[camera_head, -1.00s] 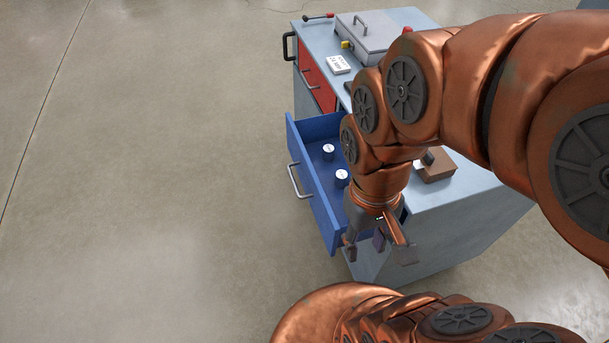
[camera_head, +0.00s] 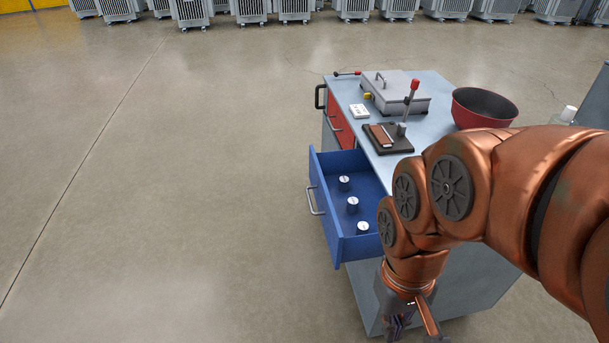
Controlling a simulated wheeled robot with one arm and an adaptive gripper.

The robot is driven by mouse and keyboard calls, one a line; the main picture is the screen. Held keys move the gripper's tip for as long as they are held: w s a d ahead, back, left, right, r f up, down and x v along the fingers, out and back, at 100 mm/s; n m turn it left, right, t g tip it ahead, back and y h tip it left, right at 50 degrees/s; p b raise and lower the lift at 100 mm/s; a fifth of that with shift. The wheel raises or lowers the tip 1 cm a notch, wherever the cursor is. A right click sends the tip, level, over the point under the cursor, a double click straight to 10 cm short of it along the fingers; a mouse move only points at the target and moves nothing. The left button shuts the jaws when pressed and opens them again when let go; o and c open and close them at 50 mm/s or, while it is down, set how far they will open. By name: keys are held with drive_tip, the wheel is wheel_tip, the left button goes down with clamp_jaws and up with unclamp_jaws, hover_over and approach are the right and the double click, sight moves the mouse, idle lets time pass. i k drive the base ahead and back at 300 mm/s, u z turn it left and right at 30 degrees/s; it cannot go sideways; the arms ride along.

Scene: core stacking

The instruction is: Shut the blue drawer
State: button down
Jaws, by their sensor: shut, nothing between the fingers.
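The blue drawer (camera_head: 335,231) stands pulled out from the left side of the grey cabinet (camera_head: 465,268). A metal bar handle (camera_head: 314,201) is on its outer front. Inside it are three small dark cylinders with white tops, among them one in the middle (camera_head: 352,205). My gripper (camera_head: 408,333) is shut and empty, pointing down at the bottom of the picture. It is below and to the right of the drawer in the picture, apart from the handle. My arm hides part of the cabinet's near side and top.
On the cabinet top are a grey lidded box (camera_head: 396,92), a lever device (camera_head: 388,138), a white card (camera_head: 359,111) and a dark red bowl (camera_head: 484,108). A red drawer (camera_head: 341,122) is beyond the blue one. The floor left of the drawer is clear.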

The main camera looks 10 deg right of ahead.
sight(325, 169)
drive_tip(key=u, duration=0.65)
drive_tip(key=i, duration=0.6)
drive_tip(key=u, duration=0.8)
drive_tip(key=i, duration=0.5)
drive_tip(key=u, duration=0.15)
